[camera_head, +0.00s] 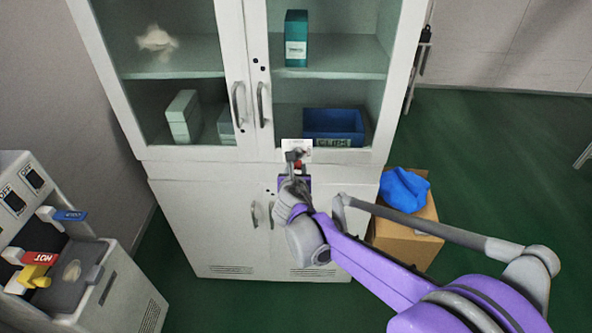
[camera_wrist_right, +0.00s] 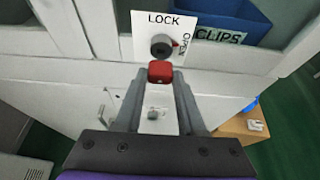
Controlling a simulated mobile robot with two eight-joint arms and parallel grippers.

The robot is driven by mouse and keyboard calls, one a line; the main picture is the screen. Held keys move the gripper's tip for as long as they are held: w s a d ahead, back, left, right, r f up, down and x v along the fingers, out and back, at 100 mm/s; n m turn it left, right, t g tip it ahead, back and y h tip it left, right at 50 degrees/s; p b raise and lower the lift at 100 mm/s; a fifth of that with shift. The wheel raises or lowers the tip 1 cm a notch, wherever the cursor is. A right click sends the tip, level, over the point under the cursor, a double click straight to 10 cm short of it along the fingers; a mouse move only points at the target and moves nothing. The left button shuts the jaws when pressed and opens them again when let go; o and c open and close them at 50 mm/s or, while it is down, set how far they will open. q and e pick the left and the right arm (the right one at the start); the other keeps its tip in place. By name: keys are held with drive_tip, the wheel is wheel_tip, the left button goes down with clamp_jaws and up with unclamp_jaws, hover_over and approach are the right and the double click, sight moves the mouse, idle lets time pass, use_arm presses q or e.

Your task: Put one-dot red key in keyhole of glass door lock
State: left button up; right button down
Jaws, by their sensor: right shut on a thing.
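The one-dot red key shows its red head (camera_wrist_right: 161,72) in the right wrist view, and as a small red patch (camera_head: 299,165) in the head view. My right gripper (camera_wrist_right: 160,80) is shut on it, in front of the glass door lock. The lock has a white plate (camera_wrist_right: 143,22) marked LOCK and OPEN, with a dark round cylinder (camera_wrist_right: 161,46). The key head appears just below the cylinder; its shaft is hidden, and I cannot tell whether it touches the keyhole. My left gripper is not in view.
The white cabinet (camera_head: 205,205) has glass upper doors with handles beside the lock. Behind the glass are a blue CLIPS bin (camera_head: 333,125) and a teal box (camera_head: 296,38). A cardboard box (camera_head: 408,238) with a blue cloth (camera_head: 404,188) stands at right. A dispenser (camera_head: 80,270) stands at left.

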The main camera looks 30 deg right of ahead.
drive_tip(key=shift+w+d, duration=0.55)
drive_tip(key=shift+w, duration=0.35)
drive_tip(key=shift+c, duration=2.1)
unclamp_jaws()
drive_tip(key=v, duration=1)
drive_tip(key=shift+s+a+r+p, duration=0.2)
drive_tip(key=shift+s+p, duration=0.05)
drive_tip(key=shift+p, duration=0.2)
